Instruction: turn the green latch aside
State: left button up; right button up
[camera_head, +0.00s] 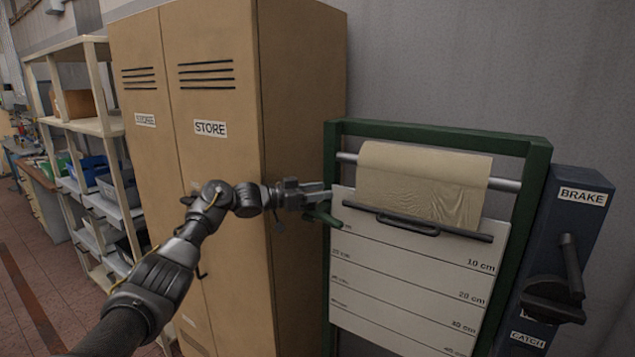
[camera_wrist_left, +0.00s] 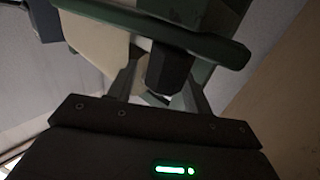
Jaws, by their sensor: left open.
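The green latch (camera_head: 323,218) is a short green lever at the upper left corner of the white measuring board, beside the green frame. In the left wrist view a long green bar (camera_wrist_left: 185,34), which looks like this latch, crosses above the fingers, with a dark block (camera_wrist_left: 168,70) below it. My left gripper (camera_head: 328,192) is at the frame's left post, just above the latch. In the wrist view its fingers (camera_wrist_left: 160,88) are open, one on each side of the dark block. I cannot tell whether they touch it. My right gripper is not in view.
The green frame (camera_head: 541,185) holds a roll of tan sheet (camera_head: 420,180) on a bar above the white board (camera_head: 400,285). A dark BRAKE box (camera_head: 582,225) with a lever stands right. A tan cabinet (camera_head: 300,120) stands close behind my left arm; shelves (camera_head: 97,125) stand farther left.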

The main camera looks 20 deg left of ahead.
pick_arm(q)
jog(key=s+d+r+b, duration=0.5)
jog(key=s+r+b, duration=0.2)
jog(key=s+r, duration=0.4)
jog(key=shift+s+r, duration=0.15)
jog(key=shift+s, duration=0.95)
